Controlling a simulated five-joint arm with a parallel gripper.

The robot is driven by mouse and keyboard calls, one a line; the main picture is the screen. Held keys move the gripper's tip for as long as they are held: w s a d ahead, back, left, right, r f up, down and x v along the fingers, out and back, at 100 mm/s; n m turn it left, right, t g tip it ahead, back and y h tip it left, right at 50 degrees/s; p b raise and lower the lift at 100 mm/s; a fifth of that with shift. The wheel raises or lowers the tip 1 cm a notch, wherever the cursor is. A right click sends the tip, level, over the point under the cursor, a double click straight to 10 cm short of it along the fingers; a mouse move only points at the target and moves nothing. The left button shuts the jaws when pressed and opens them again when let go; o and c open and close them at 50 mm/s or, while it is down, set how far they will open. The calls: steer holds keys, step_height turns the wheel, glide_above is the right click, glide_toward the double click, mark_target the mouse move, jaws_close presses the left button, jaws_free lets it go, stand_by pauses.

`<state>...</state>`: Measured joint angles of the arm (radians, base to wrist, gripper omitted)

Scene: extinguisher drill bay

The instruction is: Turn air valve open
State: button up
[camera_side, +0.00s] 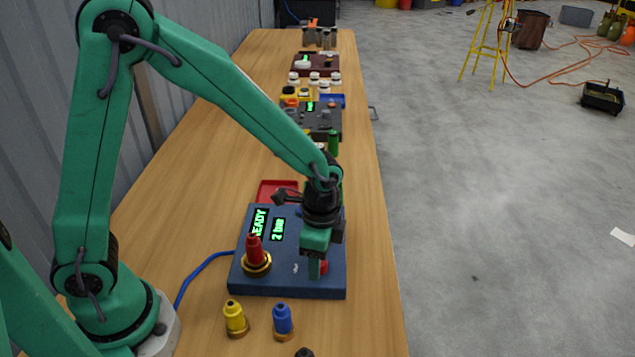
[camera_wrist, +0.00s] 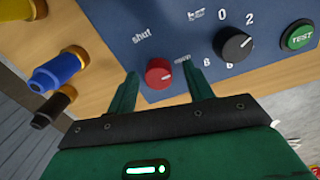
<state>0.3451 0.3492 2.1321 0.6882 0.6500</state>
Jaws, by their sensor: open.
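The blue panel box (camera_side: 290,285) sits on the wooden bench, its displays reading READY and 2 bar. The air valve appears to be the small round red knob (camera_wrist: 158,73) on this panel. The word "shut" stands at its upper left in the wrist view, and a second, partly hidden label is at its right. In the side view, the red knob (camera_side: 324,267) is partly hidden by my gripper (camera_side: 315,270). My gripper is open and points down, with its two green fingers (camera_wrist: 163,78) on either side of the knob. I cannot tell whether they touch it.
A black numbered dial (camera_wrist: 233,45) and a green TEST button (camera_wrist: 298,36) lie right of the knob. A red-topped brass fitting (camera_side: 255,258) stands on the panel. Yellow (camera_side: 235,318) and blue (camera_side: 282,320) fittings stand on the bench in front. A red tray (camera_side: 272,190) lies behind.

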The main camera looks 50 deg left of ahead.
steer(key=shift+w+r, duration=0.1)
steer(key=shift+r, duration=3.8)
steer(key=shift+a+r, duration=0.35)
steer(key=shift+r, duration=0.2)
steer(key=s+a+r+n+t, duration=0.6)
steer(key=s+a+r+n, duration=0.5)
steer(key=s, duration=0.1)
steer(key=shift+s+a, duration=0.3)
steer(key=shift+a, duration=0.1)
